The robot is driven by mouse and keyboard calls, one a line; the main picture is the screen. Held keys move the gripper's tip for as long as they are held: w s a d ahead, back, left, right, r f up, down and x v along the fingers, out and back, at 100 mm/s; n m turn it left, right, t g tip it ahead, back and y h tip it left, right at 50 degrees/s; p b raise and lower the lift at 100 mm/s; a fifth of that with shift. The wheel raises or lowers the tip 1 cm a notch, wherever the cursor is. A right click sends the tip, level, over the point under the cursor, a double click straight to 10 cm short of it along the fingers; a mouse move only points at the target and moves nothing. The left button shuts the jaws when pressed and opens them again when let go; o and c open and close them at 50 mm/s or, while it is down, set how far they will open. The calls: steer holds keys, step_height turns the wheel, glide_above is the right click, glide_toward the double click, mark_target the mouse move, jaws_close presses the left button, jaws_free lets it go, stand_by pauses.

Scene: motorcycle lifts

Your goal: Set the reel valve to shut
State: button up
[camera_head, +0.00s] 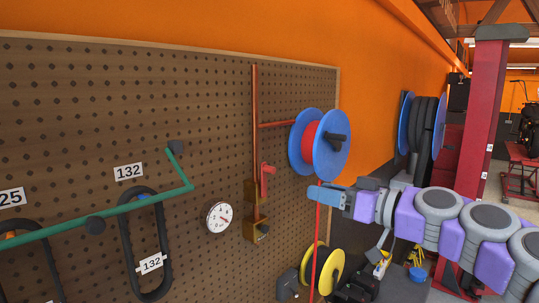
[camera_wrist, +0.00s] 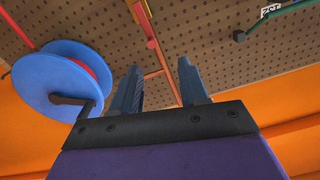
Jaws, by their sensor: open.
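A blue reel (camera_head: 330,143) with a red core hangs on the pegboard (camera_head: 150,100); it also shows in the wrist view (camera_wrist: 55,80). Left of it runs an upright copper pipe (camera_head: 254,110) with a red branch to the reel. A red valve lever (camera_head: 264,182) stands roughly upright beside this pipe, above a brass block (camera_head: 256,230). In the wrist view a red lever-like part (camera_wrist: 150,30) lies above the fingers. My gripper (camera_head: 324,195) is open and empty, below the reel and right of the lever, apart from it. The wrist view shows both fingers (camera_wrist: 160,75).
A white round gauge (camera_head: 220,217) sits left of the brass block. A green pipe (camera_head: 125,208) crosses the board at left, with tags marked 132. A yellow reel (camera_head: 331,270) and red hose are below my gripper. A red lift post (camera_head: 482,120) stands at right.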

mark_target(270, 171)
steer(key=shift+t, duration=0.3)
steer(key=p+x, duration=0.1)
steer(key=x, duration=0.4)
steer(key=w+d+p+x, duration=0.1)
steer(key=x, duration=0.5)
steer(key=p+x, duration=0.2)
steer(key=x, duration=0.4)
steer(key=shift+w+d+r, duration=0.1)
steer(key=shift+w+r, duration=0.2)
steer(key=shift+w, duration=0.05)
steer(key=shift+c, duration=0.2)
jaws_close()
